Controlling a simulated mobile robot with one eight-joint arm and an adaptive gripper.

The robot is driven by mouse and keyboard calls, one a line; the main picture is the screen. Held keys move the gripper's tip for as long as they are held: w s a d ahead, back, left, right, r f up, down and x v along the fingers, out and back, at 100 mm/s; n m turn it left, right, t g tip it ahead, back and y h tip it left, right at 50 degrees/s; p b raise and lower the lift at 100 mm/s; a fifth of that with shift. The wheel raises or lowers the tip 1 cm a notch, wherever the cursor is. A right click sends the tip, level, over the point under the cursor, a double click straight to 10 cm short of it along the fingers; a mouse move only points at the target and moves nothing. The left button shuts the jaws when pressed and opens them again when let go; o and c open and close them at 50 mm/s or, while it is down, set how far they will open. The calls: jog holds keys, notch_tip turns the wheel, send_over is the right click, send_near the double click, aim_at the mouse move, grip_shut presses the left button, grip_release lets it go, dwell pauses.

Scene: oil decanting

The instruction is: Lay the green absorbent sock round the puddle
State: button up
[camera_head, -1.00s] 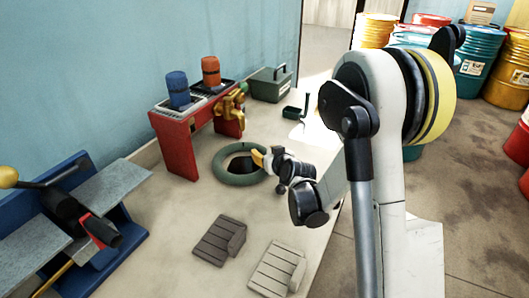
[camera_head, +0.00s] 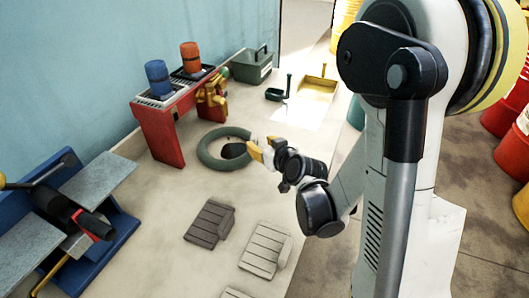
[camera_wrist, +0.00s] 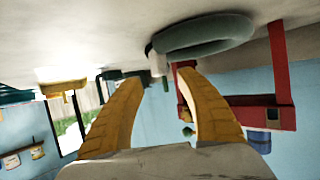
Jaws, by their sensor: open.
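The wrist view looks upside down. There the sock (camera_wrist: 205,36) curves along the floor beyond the fingertips, apart from the open fingers (camera_wrist: 158,78).
A red bench (camera_head: 160,137) with a blue drum (camera_head: 158,78), an orange drum (camera_head: 190,57) and yellow valves stands behind the sock. A green toolbox (camera_head: 251,67), dark dustpan (camera_head: 277,94) and yellow tray (camera_head: 318,86) lie behind. Grey slatted blocks (camera_head: 209,223) lie in front.

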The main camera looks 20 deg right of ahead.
jog(key=s+a+r+g, duration=0.2)
jog(key=s+r+g, duration=0.1)
jog(key=s, duration=0.9)
jog(key=s+a+r+g+h, duration=0.1)
jog(key=s+a+r+g, duration=0.1)
jog(key=s, duration=1)
notch_tip(320, 180, up, 3)
jog(key=shift+a+f+m+g, duration=0.2)
jog(key=shift+m+g, duration=0.2)
jog(key=shift+g, duration=0.3)
jog(key=shift+o, duration=0.5)
jog(key=shift+w, duration=0.1)
